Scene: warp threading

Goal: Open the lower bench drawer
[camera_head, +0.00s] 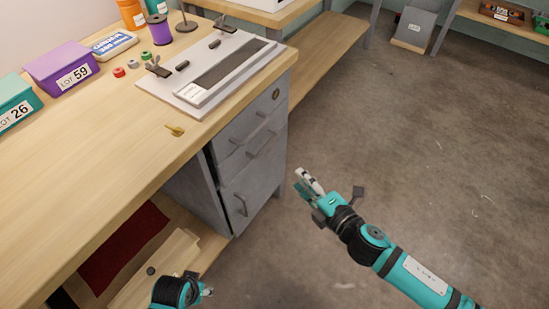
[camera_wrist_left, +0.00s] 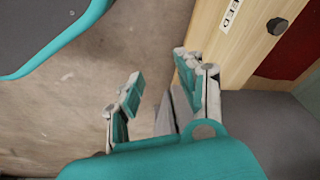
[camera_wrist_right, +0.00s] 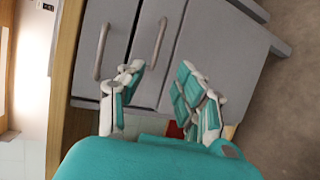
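The grey drawer cabinet (camera_head: 250,180) stands under the bench's right end, with drawer fronts stacked one above another. A bar handle (camera_head: 262,146) sits high on it, and the lower front carries another handle (camera_head: 241,205). A dark strip runs along the left edge of the fronts. My right gripper (camera_head: 304,182) is open and empty, right of the cabinet and apart from it. In the right wrist view its open fingers (camera_wrist_right: 158,82) face the fronts, near a handle (camera_wrist_right: 159,42); another handle (camera_wrist_right: 101,52) is left. My left gripper (camera_wrist_left: 159,74) is open and empty.
The wooden bench top (camera_head: 100,150) holds a threading fixture (camera_head: 210,68), a small brass piece (camera_head: 175,130) and lot boxes (camera_head: 62,66).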

